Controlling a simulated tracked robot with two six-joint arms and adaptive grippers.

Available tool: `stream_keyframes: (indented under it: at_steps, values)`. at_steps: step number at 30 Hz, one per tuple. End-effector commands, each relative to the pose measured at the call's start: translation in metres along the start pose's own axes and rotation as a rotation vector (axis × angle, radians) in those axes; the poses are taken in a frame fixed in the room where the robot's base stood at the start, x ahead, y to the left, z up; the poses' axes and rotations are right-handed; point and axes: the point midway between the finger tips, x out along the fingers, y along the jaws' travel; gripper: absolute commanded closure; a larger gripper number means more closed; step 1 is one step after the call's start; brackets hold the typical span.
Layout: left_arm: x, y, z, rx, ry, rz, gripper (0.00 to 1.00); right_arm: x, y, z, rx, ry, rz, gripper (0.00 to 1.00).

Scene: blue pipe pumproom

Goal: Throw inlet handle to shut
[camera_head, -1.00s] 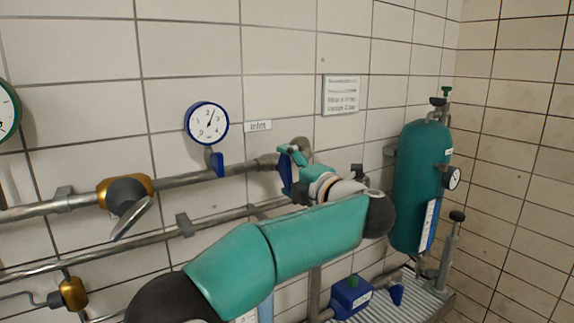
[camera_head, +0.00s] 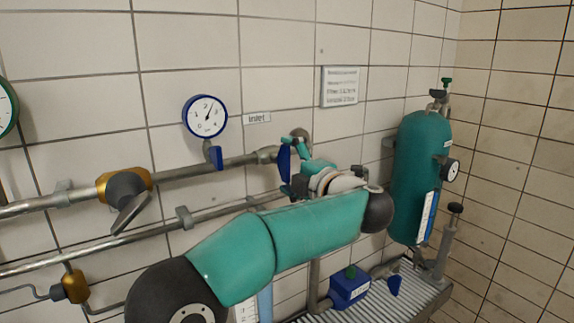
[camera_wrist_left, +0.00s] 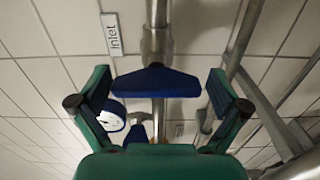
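The blue inlet handle (camera_head: 284,163) is on the upper pipe, right of the "Inlet" label (camera_head: 257,118). In the head view it looks upright, its lower end below the pipe. My left gripper (camera_head: 298,165) is right beside it, partly hidden by its own wrist. In the left wrist view the handle (camera_wrist_left: 155,82) lies across the space between the two green fingertips of my open left gripper (camera_wrist_left: 162,88). A gap shows on each side, and I see no contact. My right gripper is in neither view.
A gauge (camera_head: 205,116) with a small blue handle (camera_head: 215,156) is left along the pipe. A brass valve (camera_head: 124,187) is further left. A lower pipe (camera_head: 150,234) runs below. A green tank (camera_head: 418,178) and a blue box (camera_head: 349,288) are at the right.

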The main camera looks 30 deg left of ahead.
Motion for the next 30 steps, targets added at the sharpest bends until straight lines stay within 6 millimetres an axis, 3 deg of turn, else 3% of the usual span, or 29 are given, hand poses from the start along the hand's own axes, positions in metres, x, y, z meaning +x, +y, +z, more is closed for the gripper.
stream_keyframes:
  at_steps: [11,30]
  values:
    - [-0.006,0.001,-0.001,-0.006,0.001,0.001,0.00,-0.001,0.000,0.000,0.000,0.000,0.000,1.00]
    - [-0.111,0.000,0.001,-0.003,-0.001,0.001,0.00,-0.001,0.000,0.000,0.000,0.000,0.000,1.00]
